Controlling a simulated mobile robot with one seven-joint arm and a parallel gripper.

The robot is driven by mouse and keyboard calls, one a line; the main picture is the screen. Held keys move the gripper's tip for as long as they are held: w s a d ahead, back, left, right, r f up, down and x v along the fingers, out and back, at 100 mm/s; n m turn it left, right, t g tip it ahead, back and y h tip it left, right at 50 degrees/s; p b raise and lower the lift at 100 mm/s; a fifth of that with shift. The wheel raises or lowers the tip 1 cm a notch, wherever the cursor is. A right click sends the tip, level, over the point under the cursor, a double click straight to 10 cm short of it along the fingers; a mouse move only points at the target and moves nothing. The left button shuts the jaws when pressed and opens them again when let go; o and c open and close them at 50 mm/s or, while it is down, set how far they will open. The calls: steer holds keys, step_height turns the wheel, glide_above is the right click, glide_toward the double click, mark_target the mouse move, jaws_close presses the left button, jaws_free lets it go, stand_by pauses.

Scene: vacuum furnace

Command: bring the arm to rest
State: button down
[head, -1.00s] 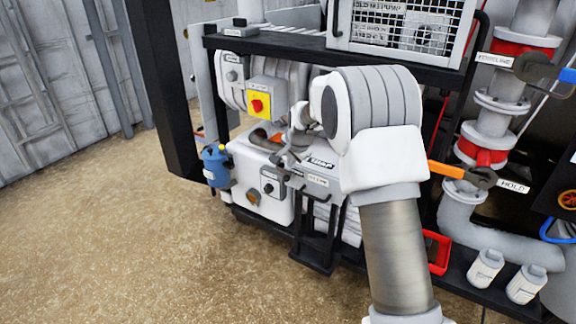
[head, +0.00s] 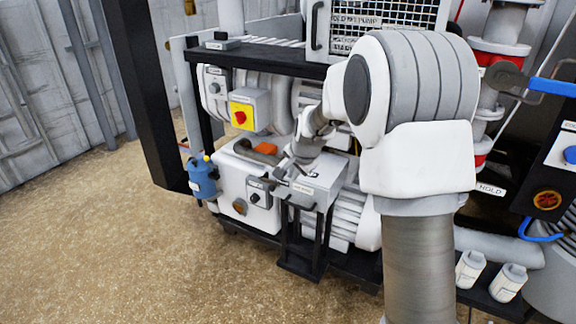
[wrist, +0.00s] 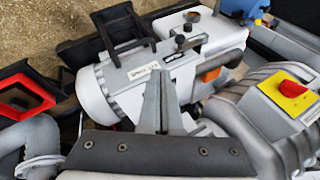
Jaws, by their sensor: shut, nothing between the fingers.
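My gripper (wrist: 160,75) shows in the wrist view with its two grey fingers together and nothing between them. It points over the white pump box (wrist: 125,85) and its grey labelled top. I cannot tell how far its tips are above that surface. In the head view my arm fills the right of centre and bends down and left. Its wrist end is small there, in front of the pump unit, and the fingertips are hard to make out against the fittings.
A yellow switch plate with a red knob (head: 239,117) is left of my wrist. A blue canister (head: 203,177) hangs at the frame's left. A black post (head: 140,90) stands further left. Brown floor (head: 110,250) is free at the left. White bottles (head: 507,282) stand at lower right.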

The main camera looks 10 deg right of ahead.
steer(key=s+r+n, duration=0.5)
steer(key=s+r, duration=0.7)
steer(key=s, duration=0.4)
steer(key=s+n, duration=0.6)
steer(key=s, duration=1.5)
step_height(320, 180, up, 19)
steer(key=d+p, duration=0.1)
steer(key=p, duration=1.7)
steer(key=shift+r+g+h+p, duration=0.15)
steer(key=shift+g+h+p, duration=0.25)
steer(key=shift+s, duration=0.1)
